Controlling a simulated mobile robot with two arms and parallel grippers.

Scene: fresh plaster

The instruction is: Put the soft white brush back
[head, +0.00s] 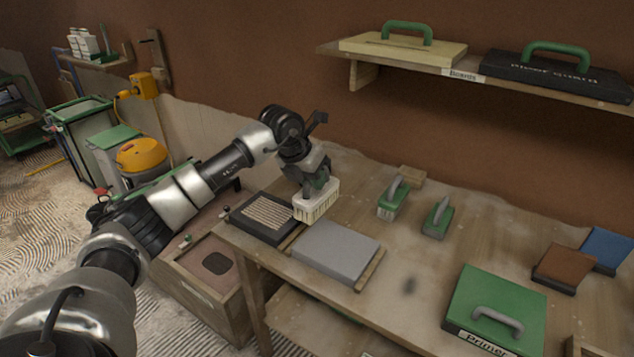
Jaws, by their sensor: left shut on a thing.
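My left gripper (316,182) is shut on the soft white brush (316,204), a pale block with a slotted or bristled side. The gripper holds it from above, and its fingertips partly hide the top. My right gripper is not in view.
Two green tools with grey handles (393,200) stand at the bench's middle. A green "Primer" case (496,310) lies front right, with brown (565,264) and blue (607,247) boards beyond. A wall shelf (363,73) holds two handled boards. An open wooden box (212,312) stands below left.

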